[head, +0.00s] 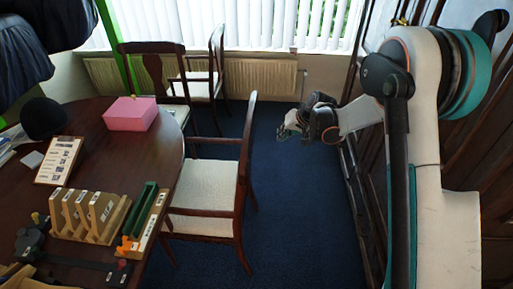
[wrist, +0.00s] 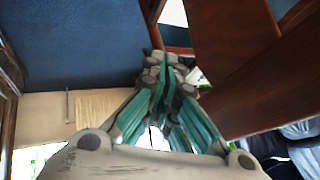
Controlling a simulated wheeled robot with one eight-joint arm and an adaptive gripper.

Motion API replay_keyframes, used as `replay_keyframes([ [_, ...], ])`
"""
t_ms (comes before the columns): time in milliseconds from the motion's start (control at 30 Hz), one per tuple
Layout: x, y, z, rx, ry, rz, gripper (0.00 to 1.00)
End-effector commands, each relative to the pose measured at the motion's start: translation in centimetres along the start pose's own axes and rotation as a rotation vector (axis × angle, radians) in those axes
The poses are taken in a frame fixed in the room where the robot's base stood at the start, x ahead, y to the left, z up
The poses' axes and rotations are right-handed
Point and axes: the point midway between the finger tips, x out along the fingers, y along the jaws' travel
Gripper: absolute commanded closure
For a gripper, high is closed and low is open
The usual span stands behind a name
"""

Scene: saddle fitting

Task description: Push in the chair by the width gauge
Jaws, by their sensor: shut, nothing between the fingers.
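A dark wooden armchair with a pale seat (head: 205,183) stands at the right side of the table, its seat front close to the table edge and its back toward the open floor. On the table corner beside it are a slotted wooden rack (head: 90,215) and a wooden stand with a green bar (head: 142,208); I cannot tell which is the width gauge. My gripper (head: 286,131) is shut and empty, right of the chair back and apart from it in the head view. In the wrist view my closed fingers (wrist: 165,75) point toward blurred brown wood.
The dark round-edged table (head: 105,168) carries a pink box (head: 131,113), a clipboard (head: 59,160) and a black hat (head: 43,118). Two more chairs (head: 158,75) (head: 214,62) stand behind. Blue carpet (head: 300,215) is clear right of the chair; dark panelling lines the right wall.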

Motion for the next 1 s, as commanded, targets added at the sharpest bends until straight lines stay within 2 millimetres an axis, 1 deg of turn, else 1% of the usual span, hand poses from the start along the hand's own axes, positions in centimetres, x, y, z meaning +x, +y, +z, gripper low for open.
replay_keyframes([
  [33,1.8,0.3,0.0,0.001,-0.004,-0.012,1.0],
  [100,3.7,0.7,0.3,0.002,-0.008,-0.026,1.0],
  [200,5.7,1.0,0.7,0.003,-0.013,-0.042,1.0],
  [300,6.9,1.2,0.9,0.004,-0.016,-0.051,1.0],
  [467,8.3,1.3,1.1,0.003,-0.018,-0.055,1.0],
  [567,9.7,1.2,1.2,0.003,-0.018,-0.056,1.0],
  [1000,18.1,0.9,1.4,0.002,-0.018,-0.054,1.0],
])
